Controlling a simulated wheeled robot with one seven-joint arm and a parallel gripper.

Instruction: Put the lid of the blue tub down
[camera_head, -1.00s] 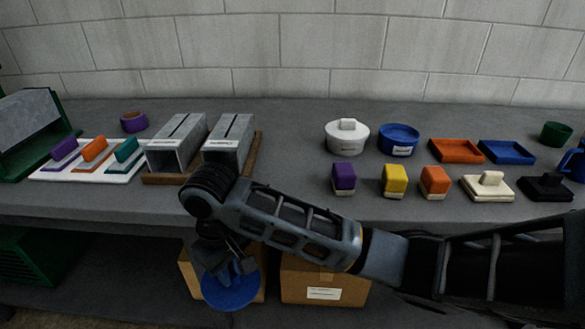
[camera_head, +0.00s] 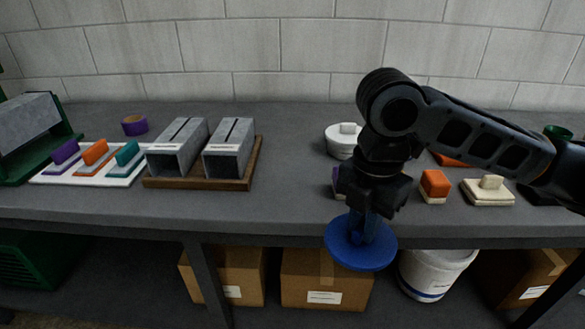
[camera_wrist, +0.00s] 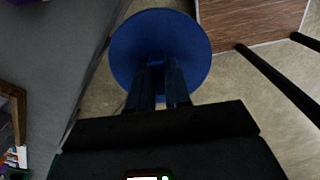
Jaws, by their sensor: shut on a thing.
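My gripper (camera_head: 362,228) is shut on the blue lid (camera_head: 345,256), a round disc, and holds it in front of the bench's front edge. In the wrist view the blue lid (camera_wrist: 160,40) hangs beyond the fingers (camera_wrist: 158,82), with floor behind it. The fingers grip it near its middle; the handle is mostly hidden. The blue tub is hidden behind my arm in the head view.
The grey bench top (camera_head: 290,205) is clear between the metal ducts (camera_head: 228,148) and my arm. A white tub (camera_head: 341,142), an orange block (camera_head: 434,186) and a cream block (camera_head: 488,190) stand near my arm. Cardboard boxes (camera_head: 326,280) and a white bucket (camera_head: 432,272) are below.

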